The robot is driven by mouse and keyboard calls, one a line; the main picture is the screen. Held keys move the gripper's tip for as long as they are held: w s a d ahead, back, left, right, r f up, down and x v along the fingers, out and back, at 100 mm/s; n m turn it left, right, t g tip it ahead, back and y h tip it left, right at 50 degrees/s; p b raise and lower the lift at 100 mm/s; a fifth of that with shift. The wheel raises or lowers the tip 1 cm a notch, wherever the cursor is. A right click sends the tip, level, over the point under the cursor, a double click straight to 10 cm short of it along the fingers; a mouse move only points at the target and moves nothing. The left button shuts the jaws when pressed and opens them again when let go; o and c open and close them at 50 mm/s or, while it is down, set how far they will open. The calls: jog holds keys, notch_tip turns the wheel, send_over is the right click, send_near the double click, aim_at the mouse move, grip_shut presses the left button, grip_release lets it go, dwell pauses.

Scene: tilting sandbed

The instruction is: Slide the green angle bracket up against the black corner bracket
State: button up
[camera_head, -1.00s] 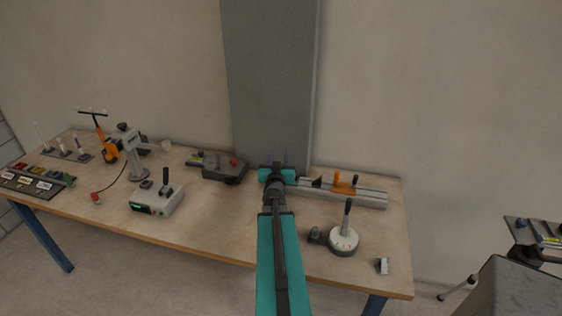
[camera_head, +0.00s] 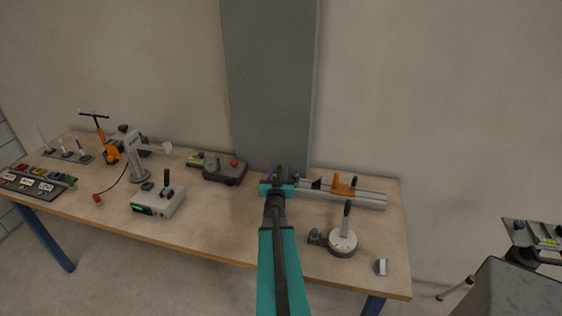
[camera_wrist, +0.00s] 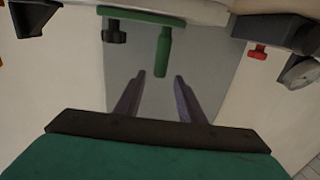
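The green angle bracket (camera_wrist: 150,16) is at the top centre of the wrist view, with a green upright handle (camera_wrist: 163,52) and a dark knob (camera_wrist: 115,32). In the head view my gripper mostly hides it. The black corner bracket (camera_wrist: 34,17) is at the upper left of the wrist view, apart from the green one; in the head view it (camera_head: 316,184) stands on the rail right of my gripper. My gripper (camera_wrist: 160,75) is open. Its fingertips appear on either side of the handle's end, with gaps visible; depth is unclear. In the head view my gripper (camera_head: 277,174) is at the rail's left end.
The metal rail (camera_head: 365,199) also carries an orange clamp (camera_head: 343,184). A grey box with a red knob (camera_head: 224,170) stands left of my gripper. A round-based lever (camera_head: 343,240) stands in front of the rail.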

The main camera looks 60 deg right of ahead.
jog(key=shift+f, duration=0.8)
jog(key=shift+w+d+f+p, duration=0.15)
jog(key=shift+d+p, duration=0.1)
jog(key=shift+p, duration=0.15)
jog(key=shift+p+x, duration=1.75)
jog(key=shift+x, duration=1.7)
jog(key=shift+f, duration=0.1)
grip_shut()
